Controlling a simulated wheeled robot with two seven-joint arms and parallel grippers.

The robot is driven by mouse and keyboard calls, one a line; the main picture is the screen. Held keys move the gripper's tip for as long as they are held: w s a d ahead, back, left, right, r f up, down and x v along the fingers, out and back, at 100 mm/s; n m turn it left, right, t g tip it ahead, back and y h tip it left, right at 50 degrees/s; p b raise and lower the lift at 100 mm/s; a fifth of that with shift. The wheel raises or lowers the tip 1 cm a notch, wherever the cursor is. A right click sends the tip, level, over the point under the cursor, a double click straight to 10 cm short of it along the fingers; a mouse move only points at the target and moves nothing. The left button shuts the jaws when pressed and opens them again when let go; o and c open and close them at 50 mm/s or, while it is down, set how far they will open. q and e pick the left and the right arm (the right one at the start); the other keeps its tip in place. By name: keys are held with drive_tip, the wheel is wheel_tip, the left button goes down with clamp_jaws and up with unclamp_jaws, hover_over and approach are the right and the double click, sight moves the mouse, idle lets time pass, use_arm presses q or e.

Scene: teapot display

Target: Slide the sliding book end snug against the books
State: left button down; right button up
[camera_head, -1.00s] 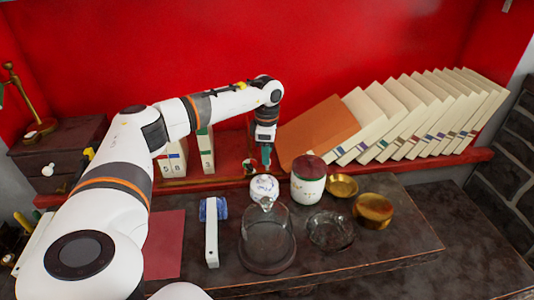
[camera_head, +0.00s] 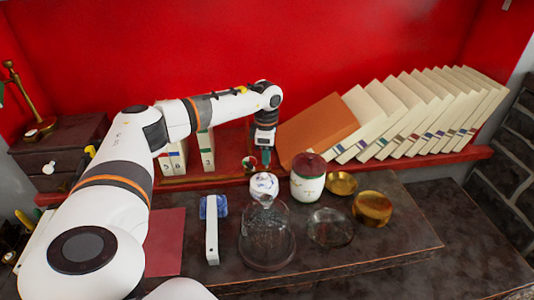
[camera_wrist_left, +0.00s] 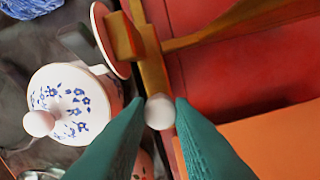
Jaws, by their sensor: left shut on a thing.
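A brass slider (camera_wrist_left: 154,75) with a round white knob (camera_wrist_left: 160,112) shows in the left wrist view; I take it to be part of the sliding book end. My left gripper (camera_wrist_left: 160,115) has its green fingertips on either side of this knob, shut on it. In the head view my left gripper (camera_head: 265,156) reaches down to the red shelf, just left of a leaning orange panel or book (camera_head: 318,132). Cream books (camera_head: 415,115) lean in a row to its right, tilted rightward. The orange surface (camera_wrist_left: 270,142) also fills the wrist view's lower right. My right gripper is not seen.
A white-and-blue lidded pot (camera_wrist_left: 72,100) stands close beside my left gripper. Upright books (camera_head: 206,150) stand left on the shelf.

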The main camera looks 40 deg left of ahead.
use_arm(q)
drive_tip(key=s+a, duration=0.2)
drive_tip(key=s, duration=0.1)
drive_tip(key=s+a, duration=0.3)
drive_tip(key=s, duration=0.1)
drive_tip(key=s+a, duration=0.3)
drive_tip(key=shift+s+a, duration=0.15)
drive_tip(key=c, duration=1.3)
unclamp_jaws()
drive_tip(key=shift+o, duration=0.2)
wheel_tip(320, 180, up, 12)
drive_tip(key=shift+b, duration=0.3)
